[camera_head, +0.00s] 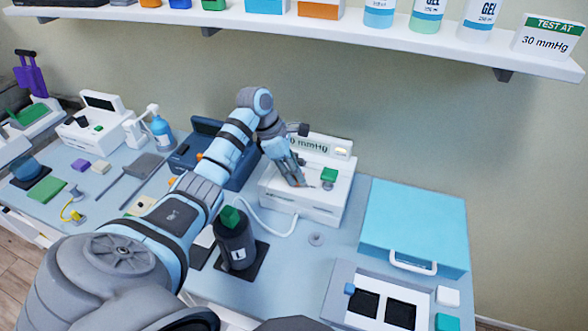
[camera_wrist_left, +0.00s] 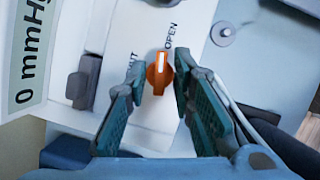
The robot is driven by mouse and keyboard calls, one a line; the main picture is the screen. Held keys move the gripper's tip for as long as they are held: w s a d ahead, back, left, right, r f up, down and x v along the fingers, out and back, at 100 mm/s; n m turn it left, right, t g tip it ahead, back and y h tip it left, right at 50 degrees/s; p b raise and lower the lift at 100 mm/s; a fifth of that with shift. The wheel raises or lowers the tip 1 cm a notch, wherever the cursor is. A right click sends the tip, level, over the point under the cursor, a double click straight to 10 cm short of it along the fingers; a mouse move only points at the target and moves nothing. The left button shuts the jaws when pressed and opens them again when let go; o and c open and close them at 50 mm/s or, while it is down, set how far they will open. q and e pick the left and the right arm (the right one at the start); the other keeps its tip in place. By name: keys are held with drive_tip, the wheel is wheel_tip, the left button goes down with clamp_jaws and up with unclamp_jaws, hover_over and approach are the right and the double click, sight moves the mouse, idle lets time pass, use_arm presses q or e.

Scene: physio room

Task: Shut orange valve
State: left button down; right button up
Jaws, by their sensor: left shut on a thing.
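The orange valve (camera_wrist_left: 159,73) is a small knob with a white line, on a white box (camera_head: 331,207) with a "0 mmHg" display (camera_head: 309,145). In the left wrist view the white line points up toward the word "OPEN" (camera_wrist_left: 170,35); the other label, to the left, is partly hidden by a finger. In the head view this gripper (camera_head: 296,176) reaches down onto the box's top and mostly hides the valve. My right gripper is not in view.
A green-topped knob (camera_head: 329,174) stands near the valve. A dark bottle (camera_head: 234,245) with a green top stands in front left, near a white tube (camera_head: 272,230). A light blue case (camera_head: 415,220) lies to the right. A shelf (camera_head: 400,35) runs above.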

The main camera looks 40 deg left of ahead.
use_arm(q)
drive_tip(key=shift+r+n+t+y+p, duration=0.1)
drive_tip(key=shift+n+t+y+p, duration=0.3)
drive_tip(key=shift+n, duration=0.7)
drive_tip(key=shift+n+t+y+p, duration=0.25)
drive_tip(key=shift+n+p, duration=0.2)
drive_tip(key=shift+n, duration=0.65)
drive_tip(key=shift+s+d+n+t+y+p, duration=0.15)
drive_tip(key=shift+n+y+p, duration=0.3)
drive_tip(key=shift+n, duration=0.7)
drive_tip(key=shift+n+t+y+p, duration=0.1)
drive_tip(key=shift+n+y+p, duration=0.3)
drive_tip(key=shift+n, duration=0.75)
idle(0.8)
drive_tip(key=c, duration=1.7)
unclamp_jaws()
drive_tip(key=shift+s, duration=0.1)
drive_tip(key=v, duration=1.2)
